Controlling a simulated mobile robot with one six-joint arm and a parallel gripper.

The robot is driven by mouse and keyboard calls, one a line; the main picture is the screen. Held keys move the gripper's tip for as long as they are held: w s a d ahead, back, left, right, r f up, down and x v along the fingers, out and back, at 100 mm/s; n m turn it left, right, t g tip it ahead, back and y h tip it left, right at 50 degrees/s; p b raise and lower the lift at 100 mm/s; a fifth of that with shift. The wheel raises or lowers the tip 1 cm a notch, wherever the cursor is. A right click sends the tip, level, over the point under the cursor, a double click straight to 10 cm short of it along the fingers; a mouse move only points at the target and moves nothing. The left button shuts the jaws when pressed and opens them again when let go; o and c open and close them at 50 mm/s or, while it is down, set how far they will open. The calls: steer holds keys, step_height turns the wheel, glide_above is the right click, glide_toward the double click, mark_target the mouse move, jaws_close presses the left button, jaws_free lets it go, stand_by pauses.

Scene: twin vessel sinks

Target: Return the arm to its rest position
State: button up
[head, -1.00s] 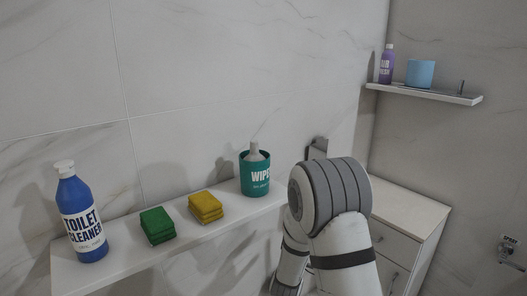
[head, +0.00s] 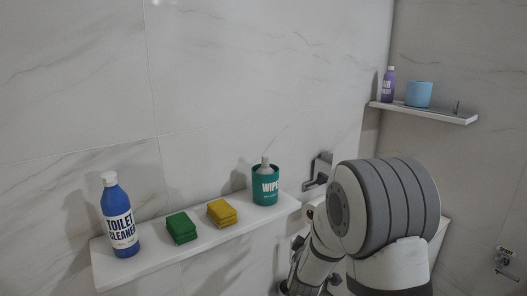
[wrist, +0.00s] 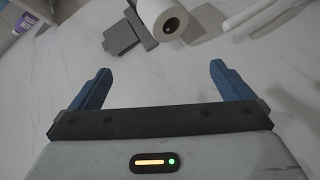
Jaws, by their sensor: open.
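My gripper (wrist: 160,66) is open in the wrist view, with its two blue fingers wide apart and nothing between them. Beyond the fingers is a pale marbled surface. My arm (head: 385,215) fills the lower right of the head view, its grey-banded joint in front of the wall. In the head view the gripper itself is not clearly seen, low behind the arm or out of frame.
A white wall shelf (head: 150,270) holds a blue toilet cleaner bottle (head: 119,222), green sponges (head: 181,228), yellow sponges (head: 222,213) and a teal wipes tub (head: 265,186). A paper roll (wrist: 163,18) lies beyond the fingers. A far shelf (head: 430,114) holds a purple bottle (head: 388,86) and a blue cup (head: 418,94).

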steer(key=s+a+r+m+g+y+p, duration=0.1)
steer(key=s+r+m+g+y+p, duration=0.25)
steer(key=r, duration=0.55)
steer(key=s+r+m+g+p, duration=0.2)
steer(key=s+r+p, duration=0.3)
steer(key=s, duration=0.5)
steer(key=s+d+r+m+g+p, duration=0.1)
steer(key=s+r+g+p, duration=0.3)
steer(key=s, duration=0.6)
steer(key=s+d+r+m+g+p, duration=0.1)
steer(key=s+r+m+g+p, duration=0.2)
steer(key=s+r+p, duration=0.3)
steer(key=s, duration=0.4)
steer(key=shift+r+m, duration=0.35)
steer(key=shift+r, duration=0.05)
